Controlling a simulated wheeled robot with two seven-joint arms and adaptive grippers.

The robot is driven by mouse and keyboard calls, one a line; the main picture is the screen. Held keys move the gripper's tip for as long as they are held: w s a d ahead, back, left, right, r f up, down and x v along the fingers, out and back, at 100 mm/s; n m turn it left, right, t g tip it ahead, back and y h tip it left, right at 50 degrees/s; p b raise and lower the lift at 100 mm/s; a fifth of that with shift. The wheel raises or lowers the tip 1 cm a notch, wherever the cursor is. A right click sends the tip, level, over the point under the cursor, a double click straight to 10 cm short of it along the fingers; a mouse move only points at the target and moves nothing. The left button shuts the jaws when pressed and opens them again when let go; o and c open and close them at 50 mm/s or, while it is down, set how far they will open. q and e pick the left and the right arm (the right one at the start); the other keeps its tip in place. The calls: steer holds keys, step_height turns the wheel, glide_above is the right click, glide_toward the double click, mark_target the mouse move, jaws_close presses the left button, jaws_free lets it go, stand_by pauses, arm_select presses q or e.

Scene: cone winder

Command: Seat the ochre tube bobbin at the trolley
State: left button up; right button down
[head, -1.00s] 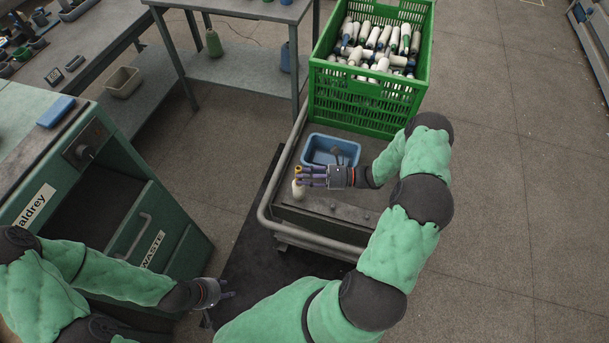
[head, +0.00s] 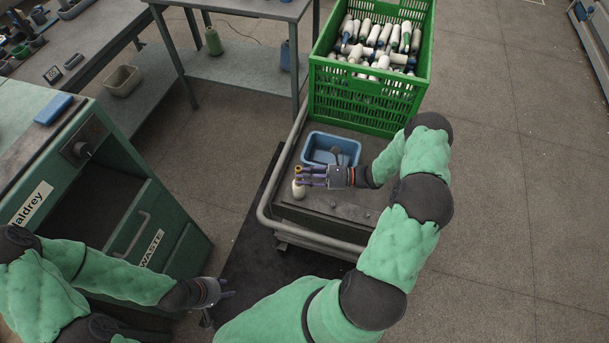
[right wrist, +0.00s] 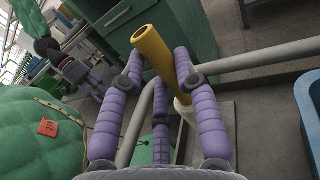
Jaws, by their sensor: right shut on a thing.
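My right gripper (head: 312,176) is shut on the ochre tube bobbin above the near left corner of the trolley (head: 340,216). In the right wrist view the bobbin's bare ochre tube (right wrist: 160,52) stands tilted between the purple fingers (right wrist: 160,110). A white part (right wrist: 185,108) shows at the tube's lower end; it also shows below the fingers in the head view (head: 298,190). I cannot tell whether the lower end touches the trolley. My left gripper (head: 222,294) is low beside the green cabinet, with nothing visible in it; its finger opening is unclear.
A blue tray (head: 318,147) sits on the trolley just behind my right gripper. A green crate (head: 365,98) full of bobbins stands at the trolley's far end. A grey rail (head: 268,195) edges the trolley. The green waste cabinet (head: 185,225) stands at left.

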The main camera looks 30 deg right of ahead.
steer(key=c, duration=0.8)
jaws_free()
steer(key=shift+c, duration=0.2)
steer(key=shift+d, duration=0.1)
steer(key=v, duration=1.2)
